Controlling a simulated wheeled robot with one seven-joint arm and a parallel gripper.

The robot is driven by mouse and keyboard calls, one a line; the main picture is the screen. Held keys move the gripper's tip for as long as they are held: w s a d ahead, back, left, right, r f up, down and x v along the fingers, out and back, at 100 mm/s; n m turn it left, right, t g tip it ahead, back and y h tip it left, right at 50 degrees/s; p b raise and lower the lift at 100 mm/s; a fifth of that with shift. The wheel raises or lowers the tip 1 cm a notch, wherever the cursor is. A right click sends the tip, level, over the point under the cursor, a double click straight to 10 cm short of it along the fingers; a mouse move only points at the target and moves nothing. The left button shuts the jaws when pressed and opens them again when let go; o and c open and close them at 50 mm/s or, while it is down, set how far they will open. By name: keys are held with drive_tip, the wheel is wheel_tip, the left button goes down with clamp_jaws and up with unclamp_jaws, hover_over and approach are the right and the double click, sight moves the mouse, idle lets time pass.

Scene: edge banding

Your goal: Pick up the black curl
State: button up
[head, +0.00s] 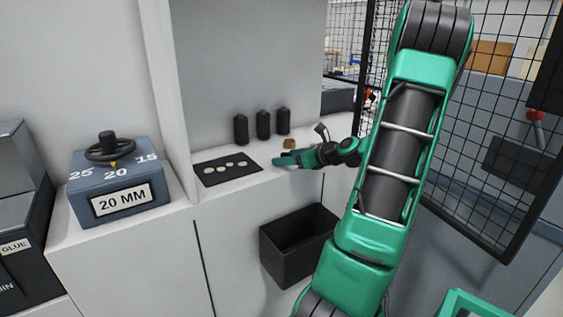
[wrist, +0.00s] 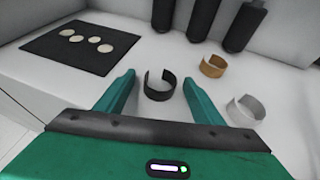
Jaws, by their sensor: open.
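The black curl (wrist: 148,92) is a small open ring standing on the white shelf in the wrist view. It sits just beyond and between the fingers of my gripper (wrist: 160,88), nearer the middle than either finger, and nothing grips it. My gripper is open, with one green finger on each side of the curl. In the head view my gripper (head: 276,160) reaches in low over the shelf from the right. I cannot make out the black curl in that view.
A tan curl (wrist: 212,70) and a white curl (wrist: 236,112) stand to the right of the black one. A black mat (wrist: 60,52) with several pale discs lies at left. Black cylinders (head: 263,125) stand behind. A dark bin (head: 277,258) hangs below the shelf.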

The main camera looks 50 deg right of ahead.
drive_tip(key=c, duration=1.1)
drive_tip(key=shift+c, duration=0.2)
